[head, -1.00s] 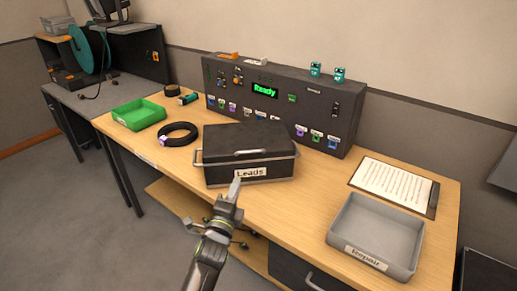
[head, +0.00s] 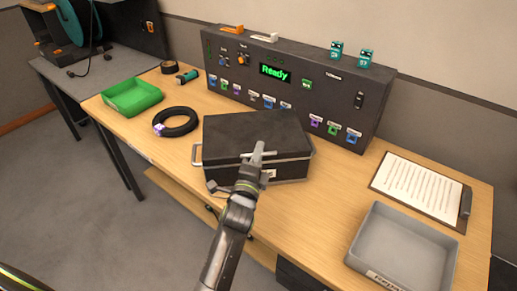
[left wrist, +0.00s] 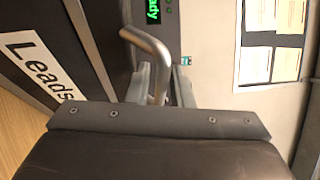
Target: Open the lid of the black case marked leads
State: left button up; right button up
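The black case (head: 225,172) stands on the wooden bench with its lid (head: 250,132) shut. Its "Leads" label is mostly hidden behind my arm in the head view, but the label (left wrist: 40,68) shows at the left of the left wrist view. My left gripper (head: 260,152) is at the front edge of the lid. In the left wrist view the lid's metal bar handle (left wrist: 148,45) runs between my gripper's fingers (left wrist: 160,85), which look open around it; contact is not clear. My right gripper is out of view.
A control panel (head: 290,65) showing "Ready" stands behind the case. A black cable coil (head: 178,121) and green tray (head: 132,97) lie to the left. A clipboard (head: 418,185) and grey tray (head: 405,250) are to the right. Bench space between case and grey tray is clear.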

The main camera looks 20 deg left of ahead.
pick_arm(q)
jog(key=shift+s, duration=0.15)
grip_shut()
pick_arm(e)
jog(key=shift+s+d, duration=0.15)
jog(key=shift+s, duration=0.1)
pick_arm(q)
jog(key=shift+r, duration=0.1)
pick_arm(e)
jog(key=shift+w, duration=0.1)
